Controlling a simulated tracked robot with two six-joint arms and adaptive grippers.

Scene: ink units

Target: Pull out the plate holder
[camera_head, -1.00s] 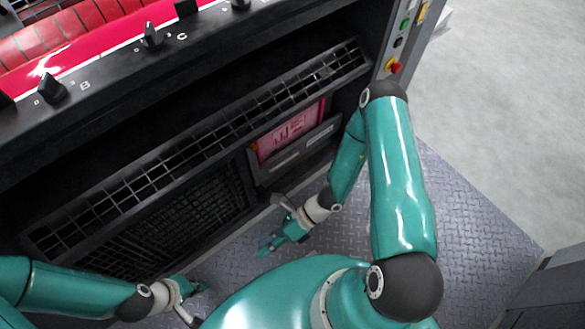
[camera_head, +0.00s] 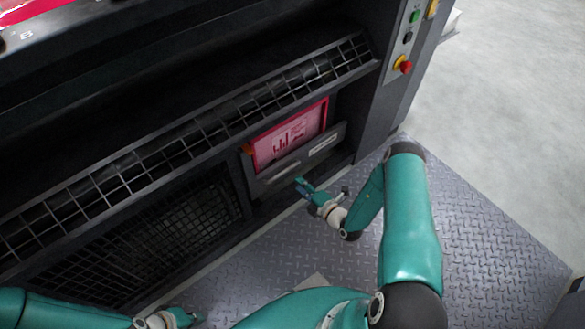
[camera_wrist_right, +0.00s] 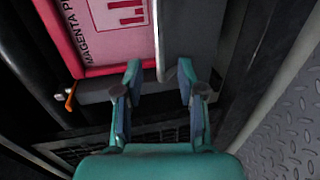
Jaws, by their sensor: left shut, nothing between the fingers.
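The plate holder (camera_head: 324,145) is a dark grey tray in the lower front of the machine. A pink-red plate (camera_head: 290,135) with a printed chart stands in it behind the grey front panel. In the right wrist view, the plate (camera_wrist_right: 106,30) shows the word "MAGENTA", and the holder's grey front panel (camera_wrist_right: 190,30) lies beyond the fingertips. My right gripper (camera_head: 299,186) is just below and in front of the holder; its two fingers (camera_wrist_right: 160,75) are apart with nothing gripped. My left gripper (camera_head: 196,318) is low at the bottom edge, shut and empty, away from the holder.
A wire grille (camera_head: 130,175) runs above the holder, and a mesh panel (camera_head: 165,230) is to its left. A control strip with a red button (camera_head: 405,67) is at upper right. The tread-plate floor (camera_head: 470,230) is clear on the right.

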